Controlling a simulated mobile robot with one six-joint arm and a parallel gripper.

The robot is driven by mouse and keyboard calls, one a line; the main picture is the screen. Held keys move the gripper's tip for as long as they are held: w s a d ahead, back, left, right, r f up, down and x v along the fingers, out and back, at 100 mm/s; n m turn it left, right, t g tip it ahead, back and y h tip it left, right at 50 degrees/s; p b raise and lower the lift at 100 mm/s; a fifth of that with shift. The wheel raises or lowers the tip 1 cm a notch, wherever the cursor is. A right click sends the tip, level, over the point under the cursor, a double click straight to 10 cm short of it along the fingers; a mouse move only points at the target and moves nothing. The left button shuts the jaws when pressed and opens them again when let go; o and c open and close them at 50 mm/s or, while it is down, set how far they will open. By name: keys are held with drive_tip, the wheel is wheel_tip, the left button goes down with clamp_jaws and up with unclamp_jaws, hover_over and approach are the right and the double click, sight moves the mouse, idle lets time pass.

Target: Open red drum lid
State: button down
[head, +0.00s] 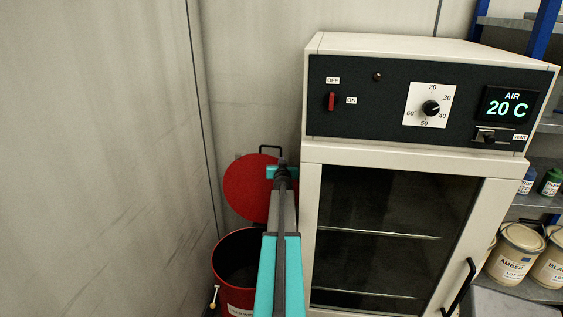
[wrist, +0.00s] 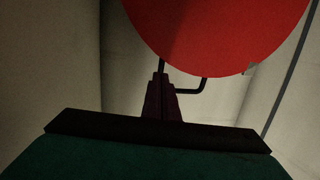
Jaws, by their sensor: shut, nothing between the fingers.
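The red drum (head: 230,290) stands on the floor at lower left in the head view, its dark inside partly visible and its right side hidden by my arm. Its round red lid (head: 245,188) stands raised, upright or nearly so, behind the drum opening. A dark bent handle (head: 270,149) shows at the lid's top edge. In the wrist view the lid (wrist: 215,30) fills the upper middle, with the handle (wrist: 190,92) at its edge. My gripper (wrist: 160,78) is shut and empty, close to the lid's edge and handle; contact cannot be told. It also shows in the head view (head: 281,164).
A white oven cabinet (head: 311,200) with a dark glass door stands close to the right of my arm. A wall (head: 100,150) is close on the left. Shelves with paint cans (head: 515,255) are at far right. A small pale knob (head: 213,300) hangs by the drum.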

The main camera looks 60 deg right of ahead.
drive_tip(key=v, duration=1)
drive_tip(key=shift+s+a+b, duration=0.2)
drive_tip(key=shift+b, duration=0.2)
idle(0.4)
